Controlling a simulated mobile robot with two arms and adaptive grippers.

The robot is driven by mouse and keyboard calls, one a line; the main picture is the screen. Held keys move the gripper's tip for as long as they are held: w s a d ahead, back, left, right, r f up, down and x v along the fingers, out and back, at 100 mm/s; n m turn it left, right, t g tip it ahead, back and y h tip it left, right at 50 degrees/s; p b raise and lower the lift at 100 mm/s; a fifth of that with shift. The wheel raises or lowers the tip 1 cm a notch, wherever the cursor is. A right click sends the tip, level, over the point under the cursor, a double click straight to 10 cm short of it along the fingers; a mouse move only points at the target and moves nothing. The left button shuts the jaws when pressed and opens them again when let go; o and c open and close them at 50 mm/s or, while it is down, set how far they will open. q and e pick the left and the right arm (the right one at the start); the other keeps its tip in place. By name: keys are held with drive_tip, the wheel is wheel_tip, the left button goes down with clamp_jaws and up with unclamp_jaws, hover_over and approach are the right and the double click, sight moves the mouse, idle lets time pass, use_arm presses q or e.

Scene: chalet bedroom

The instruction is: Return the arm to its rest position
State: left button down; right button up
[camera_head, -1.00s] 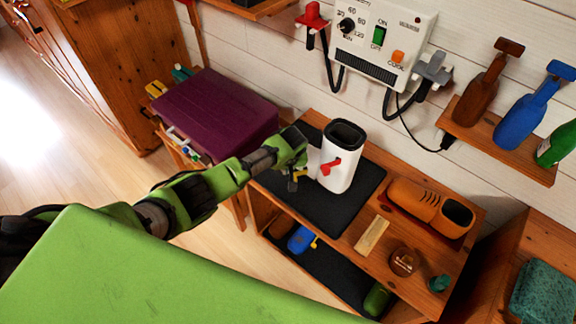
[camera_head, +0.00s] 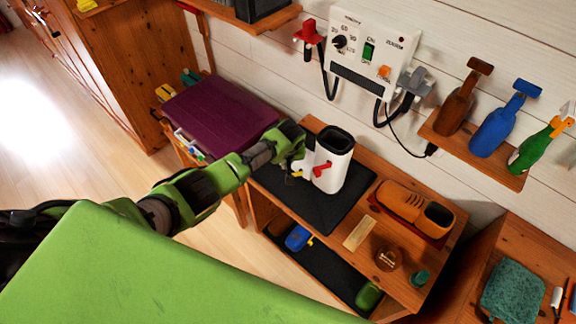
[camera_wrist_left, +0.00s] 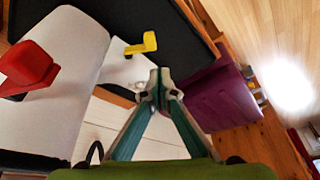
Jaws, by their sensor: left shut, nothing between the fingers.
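My left arm reaches in from the left in the head view, with its gripper (camera_head: 300,163) right beside a white device (camera_head: 337,150) that has a dark open top, a red lever (camera_head: 322,169) and a yellow lever (camera_head: 297,174). In the left wrist view the green fingers of my left gripper (camera_wrist_left: 159,88) meet at the tips with nothing between them. There the white device (camera_wrist_left: 65,75), its red lever (camera_wrist_left: 28,68) and its yellow lever (camera_wrist_left: 141,44) show left of and beyond the fingers. Whether gripper and device touch is unclear. My right gripper is not in view.
The device stands on a black mat (camera_head: 325,212) on a wooden shelf unit. An orange shoe (camera_head: 414,205) is to its right. A purple case (camera_head: 220,115) lies behind my forearm. A control box (camera_head: 366,58) is on the wall. A green surface (camera_head: 150,275) fills the lower left.

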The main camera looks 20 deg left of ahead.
use_arm(q)
drive_tip(key=shift+s+r, duration=0.1)
drive_tip(key=shift+r, duration=0.4)
drive_tip(key=s+d+f+m+g+h+b, duration=0.1)
drive_tip(key=s+f+m+b, duration=0.15)
drive_tip(key=s+f, duration=1)
drive_tip(key=s+f+m+b, duration=0.2)
drive_tip(key=s+f+b, duration=0.2)
drive_tip(key=s+f, duration=0.8)
drive_tip(key=s+f+m+b, duration=0.1)
drive_tip(key=s+f+b, duration=0.1)
drive_tip(key=s+f, duration=0.4)
drive_tip(key=s+f+m+b, duration=0.1)
drive_tip(key=s+f, duration=0.5)
drive_tip(key=s, duration=0.8)
drive_tip(key=s+f+m+g+h+b, duration=0.1)
drive_tip(key=s+f+m+b, duration=0.1)
drive_tip(key=s+f, duration=0.4)
drive_tip(key=s+b, duration=0.1)
drive_tip(key=s, duration=0.3)
drive_tip(key=shift+f+b, duration=0.3)
